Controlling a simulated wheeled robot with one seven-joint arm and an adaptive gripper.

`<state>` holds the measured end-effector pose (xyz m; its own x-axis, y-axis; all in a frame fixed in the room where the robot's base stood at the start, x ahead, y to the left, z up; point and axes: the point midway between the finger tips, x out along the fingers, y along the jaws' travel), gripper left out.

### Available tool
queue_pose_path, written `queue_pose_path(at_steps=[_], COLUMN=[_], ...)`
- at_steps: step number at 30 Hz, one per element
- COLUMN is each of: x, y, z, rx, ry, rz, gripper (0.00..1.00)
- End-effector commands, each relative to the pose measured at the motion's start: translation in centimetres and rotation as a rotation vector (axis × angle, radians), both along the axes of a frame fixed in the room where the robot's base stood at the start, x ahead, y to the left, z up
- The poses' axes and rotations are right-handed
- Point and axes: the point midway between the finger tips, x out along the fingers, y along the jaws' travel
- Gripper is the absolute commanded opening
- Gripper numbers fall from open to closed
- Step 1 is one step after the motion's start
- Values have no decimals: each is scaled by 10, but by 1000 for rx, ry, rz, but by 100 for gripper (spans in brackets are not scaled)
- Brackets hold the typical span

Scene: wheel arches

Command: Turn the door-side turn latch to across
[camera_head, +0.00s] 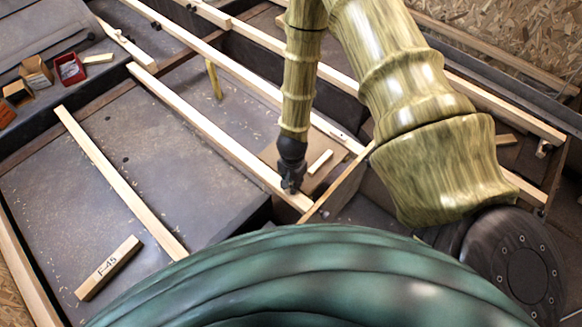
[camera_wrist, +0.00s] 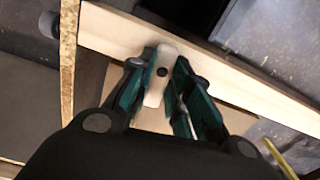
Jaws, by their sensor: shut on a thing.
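A small pale wooden turn latch (camera_wrist: 158,78) with a dark pivot screw sits on a pale wooden batten (camera_wrist: 225,68) in the wrist view. My gripper (camera_wrist: 162,68) has its green fingers on both sides of the latch and is shut on it. The latch's long axis runs roughly crosswise to the batten, slightly tilted. In the head view my gripper (camera_head: 291,188) reaches down to the near end of the batten (camera_head: 215,135), next to an upright panel (camera_head: 340,185). There the gripper mostly hides the latch.
The panel edge (camera_wrist: 69,60) stands close left of my gripper in the wrist view. A loose pale block (camera_head: 320,162) lies just right of my gripper. A block marked F-45 (camera_head: 108,268), a red bin (camera_head: 70,69) and cardboard boxes (camera_head: 36,72) are farther left.

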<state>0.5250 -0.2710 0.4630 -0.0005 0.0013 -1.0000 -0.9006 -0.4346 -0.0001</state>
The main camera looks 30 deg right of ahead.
Motion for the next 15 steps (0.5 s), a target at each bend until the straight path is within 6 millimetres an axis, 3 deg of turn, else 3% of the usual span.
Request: queue_pose_path(at_steps=[15], x=[-2], y=[-3], z=[0], rx=[-4], ry=[1], rz=[-133], gripper=[0])
